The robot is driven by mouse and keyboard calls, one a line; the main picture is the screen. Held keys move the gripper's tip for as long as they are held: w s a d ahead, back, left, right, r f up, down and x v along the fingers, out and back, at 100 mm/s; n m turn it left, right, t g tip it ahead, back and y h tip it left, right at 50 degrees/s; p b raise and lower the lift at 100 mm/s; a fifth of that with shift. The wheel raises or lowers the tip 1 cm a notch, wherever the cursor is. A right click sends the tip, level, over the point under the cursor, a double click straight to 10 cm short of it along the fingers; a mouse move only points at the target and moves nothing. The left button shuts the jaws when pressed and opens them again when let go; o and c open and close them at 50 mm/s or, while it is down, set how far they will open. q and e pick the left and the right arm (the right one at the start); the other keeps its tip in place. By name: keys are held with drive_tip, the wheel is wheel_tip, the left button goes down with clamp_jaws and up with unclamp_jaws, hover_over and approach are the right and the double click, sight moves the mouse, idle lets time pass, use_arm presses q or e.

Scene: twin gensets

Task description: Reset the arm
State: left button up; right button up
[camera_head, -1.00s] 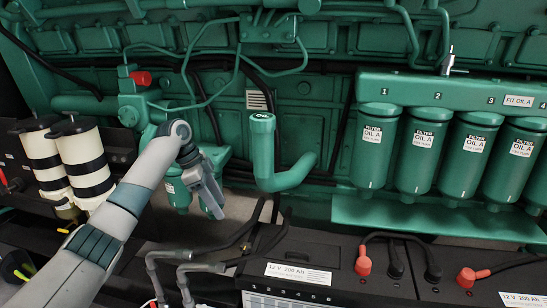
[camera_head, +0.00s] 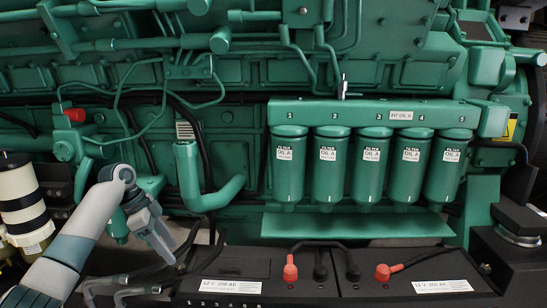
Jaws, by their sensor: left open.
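My left arm (camera_head: 85,225) comes in from the lower left, grey and white with a dark teal band, bent at a white joint. My left gripper (camera_head: 162,250) hangs from it, pointing down and slightly right, in front of the green engine. It is open, and I see nothing held in it. It is left of and below the upright green oil pipe (camera_head: 187,165). I cannot tell whether it touches anything behind it. My right gripper is not in view.
Several green oil filters (camera_head: 329,168) hang under a green header (camera_head: 350,112) at centre right. Black batteries (camera_head: 230,268) with red terminals (camera_head: 290,268) stand along the bottom. A white canister with black bands (camera_head: 20,200) is at the left edge. Grey hoses (camera_head: 125,292) lie below the gripper.

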use_arm(q)
drive_tip(key=s+d+f+n, duration=0.1)
drive_tip(key=s+d+f, duration=0.3)
drive_tip(key=s+f, duration=0.4)
drive_tip(key=s+d+f+n+y, duration=0.15)
drive_tip(key=s+d+f, duration=0.25)
drive_tip(key=s+f, duration=0.45)
drive_tip(key=s+d+f+n, duration=0.25)
drive_tip(key=s+f, duration=0.35)
drive_tip(key=f, duration=0.5)
drive_tip(key=s+d+f+n+t, duration=0.1)
drive_tip(key=s+f+n+t, duration=0.2)
drive_tip(key=s, duration=1.2)
drive_tip(key=s+a+r+n+y, duration=0.1)
drive_tip(key=s+a+n, duration=0.15)
drive_tip(key=s, duration=0.45)
drive_tip(key=s+a+r+n+y, duration=0.1)
drive_tip(key=s+r+n+y, duration=0.15)
drive_tip(key=s, duration=0.45)
drive_tip(key=w+d+f+h, duration=0.1)
drive_tip(key=w+f, duration=0.2)
drive_tip(key=f, duration=0.6)
drive_tip(key=w+d+f+h, duration=0.1)
drive_tip(key=w+f, duration=0.2)
drive_tip(key=f, duration=0.7)
drive_tip(key=s+d+f+t, duration=0.1)
drive_tip(key=s+d+f, duration=0.1)
drive_tip(key=f, duration=1.3)
drive_tip(key=shift+s+f+t, duration=0.4)
drive_tip(key=shift+s, duration=0.25)
